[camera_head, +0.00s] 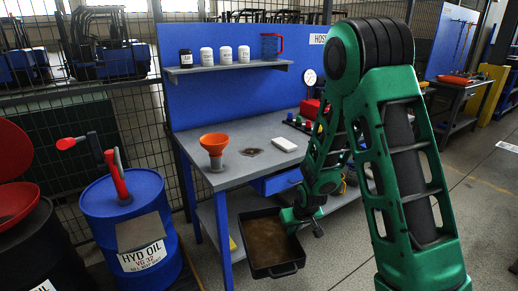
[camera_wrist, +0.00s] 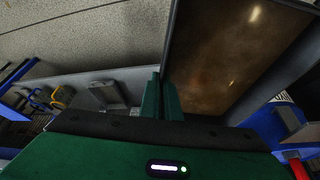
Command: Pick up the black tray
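The black tray (camera_head: 275,269) is rectangular, with a brown stained inside and a handle at its near end. In the head view it is in front of the workbench, below the bench top. My gripper (camera_head: 290,218) is at the tray's right long side. In the wrist view the two green fingers of my gripper (camera_wrist: 162,100) are close together on either side of the edge of the tray (camera_wrist: 225,60), which they appear to pinch. The fingertips are partly hidden in the head view.
A blue oil drum (camera_head: 130,222) stands left of the tray. Open floor (camera_head: 480,190) lies to the right.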

